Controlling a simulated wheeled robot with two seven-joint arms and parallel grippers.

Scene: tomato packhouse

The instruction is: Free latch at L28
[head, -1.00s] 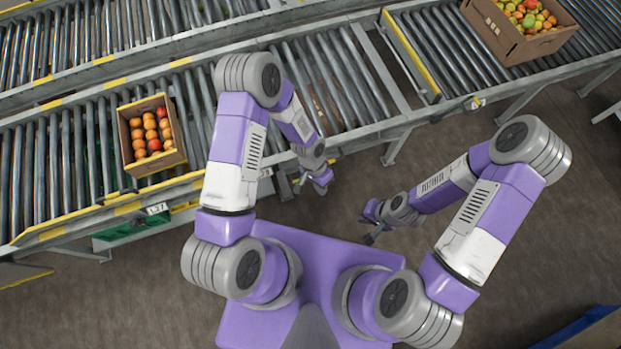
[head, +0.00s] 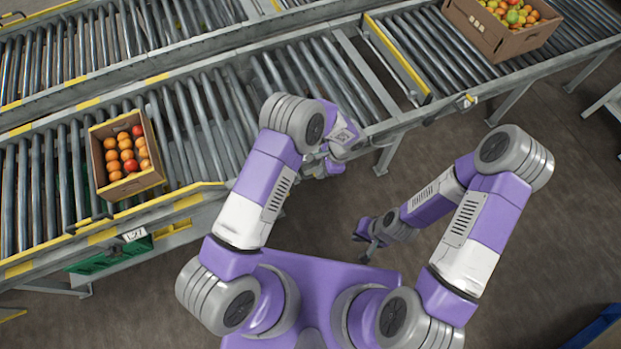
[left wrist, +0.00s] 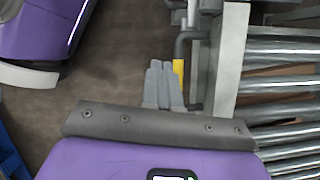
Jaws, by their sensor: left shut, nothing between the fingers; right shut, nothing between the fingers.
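In the left wrist view a grey bent bar (left wrist: 181,46) with a yellow part (left wrist: 178,71) stands out from the conveyor's side rail. It looks like the latch, but no L28 label is readable. My left gripper (left wrist: 160,66) is shut and empty, its fingertips just left of the yellow part; I cannot tell whether they touch. In the head view my left gripper (head: 312,172) is low at the conveyor's front edge, partly hidden by its own arm, which also covers the rail there. My right gripper (head: 367,257) is shut and empty over the floor, away from the conveyor.
A box of orange fruit (head: 126,157) sits on the front conveyor at left, above an L27 label (head: 134,235) and a green tray (head: 108,254). Another fruit box (head: 497,45) stands at upper right. A yellow-edged bar (head: 396,55) crosses the conveyor.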

